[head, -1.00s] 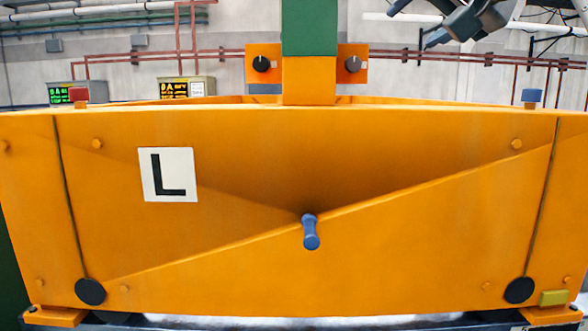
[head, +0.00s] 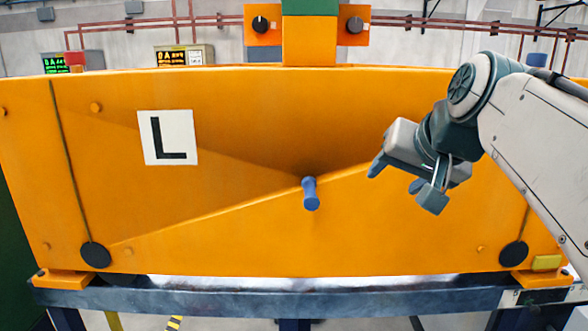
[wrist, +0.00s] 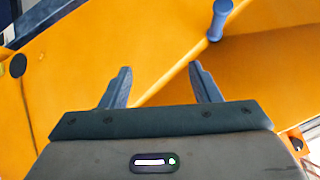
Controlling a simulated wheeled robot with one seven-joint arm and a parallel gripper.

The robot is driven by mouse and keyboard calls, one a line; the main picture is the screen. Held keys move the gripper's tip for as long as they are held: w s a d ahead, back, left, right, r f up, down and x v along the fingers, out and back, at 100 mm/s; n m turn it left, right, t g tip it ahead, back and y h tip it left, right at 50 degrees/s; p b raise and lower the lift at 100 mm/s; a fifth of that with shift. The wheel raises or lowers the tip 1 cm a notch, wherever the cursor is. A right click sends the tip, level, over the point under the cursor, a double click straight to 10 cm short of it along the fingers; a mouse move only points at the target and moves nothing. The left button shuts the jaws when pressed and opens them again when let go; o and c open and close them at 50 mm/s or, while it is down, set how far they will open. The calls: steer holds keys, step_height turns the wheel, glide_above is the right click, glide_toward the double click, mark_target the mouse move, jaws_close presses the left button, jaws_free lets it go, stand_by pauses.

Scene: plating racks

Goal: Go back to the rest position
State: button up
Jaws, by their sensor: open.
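My gripper (head: 402,187) is open and empty in the head view, in front of the right half of the orange panel (head: 230,235). Its fingers point to the lower left, to the right of a blue handle (head: 311,193) that sticks out from the panel. In the wrist view the two fingers of my gripper (wrist: 160,88) are spread apart with only the orange panel behind them. The blue handle (wrist: 219,20) shows there at the top, beyond the right finger and apart from it.
The panel carries an "L" label (head: 168,138) and stands on a dark blue bench (head: 230,302). Two black knobs (head: 260,24) flank a post above it. Two small display boxes (head: 184,55) stand behind at left. A yellow block (head: 547,262) sits at lower right.

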steer(key=s+f+n+g, duration=0.1)
steer(key=s+f, duration=0.3)
steer(key=f, duration=0.5)
steer(key=s+f+n+g+h, duration=0.1)
steer(key=s+f+g, duration=0.1)
steer(key=s+f, duration=0.3)
steer(key=s+a+f+n+g, duration=0.1)
steer(key=s+f, duration=0.3)
steer(key=f, duration=1)
steer(key=shift+s+g+h+b, duration=0.35)
steer(key=shift+s+g+h, duration=0.05)
steer(key=shift+g, duration=0.3)
steer(key=shift+a+f, duration=0.1)
